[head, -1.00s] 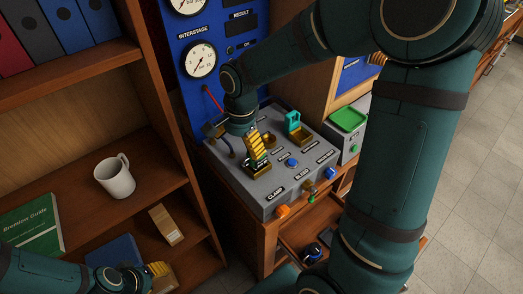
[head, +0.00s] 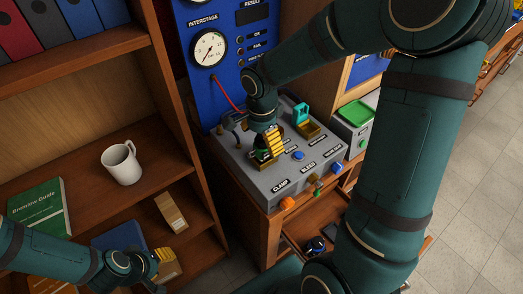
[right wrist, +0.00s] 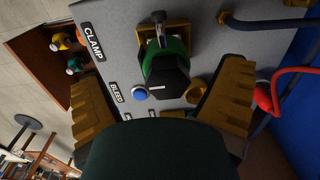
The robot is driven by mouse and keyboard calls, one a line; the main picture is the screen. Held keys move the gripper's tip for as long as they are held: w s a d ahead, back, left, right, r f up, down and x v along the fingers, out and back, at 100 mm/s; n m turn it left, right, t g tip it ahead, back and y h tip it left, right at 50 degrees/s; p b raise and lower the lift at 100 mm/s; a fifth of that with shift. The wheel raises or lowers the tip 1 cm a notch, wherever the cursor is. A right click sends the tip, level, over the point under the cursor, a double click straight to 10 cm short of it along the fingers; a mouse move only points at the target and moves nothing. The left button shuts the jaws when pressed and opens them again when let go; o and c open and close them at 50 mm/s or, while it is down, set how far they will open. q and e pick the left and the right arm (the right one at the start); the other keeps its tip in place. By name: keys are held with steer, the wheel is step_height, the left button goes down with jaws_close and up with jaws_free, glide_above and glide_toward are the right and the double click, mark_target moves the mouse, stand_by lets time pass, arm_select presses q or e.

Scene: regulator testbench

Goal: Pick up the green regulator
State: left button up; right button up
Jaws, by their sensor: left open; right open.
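The green regulator (right wrist: 174,47), with a black hexagonal cap (right wrist: 166,78), sits in a brass-coloured holder on the grey bench panel in the right wrist view. It shows in the head view (head: 261,154), partly hidden by my right gripper. My right gripper (right wrist: 162,78) is open, its two yellow ridged fingers on either side of the regulator, with visible gaps. In the head view, the right gripper (head: 274,142) is over the panel. My left gripper (head: 160,262) is open and empty by the lower shelf, far from the regulator.
A blue button (right wrist: 139,94) is beside the regulator. A red hose (right wrist: 268,92) runs near one finger. A teal part (head: 301,112) stands in another holder on the panel. A white mug (head: 121,163) and a green book (head: 38,208) are on the shelf at left.

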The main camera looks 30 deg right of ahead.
mark_target(261, 148)
steer(key=f, duration=0.4)
steer(key=shift+w+d+f, duration=0.15)
steer(key=shift+w+d, duration=0.05)
steer(key=shift+w, duration=0.15)
steer(key=c, duration=1.4)
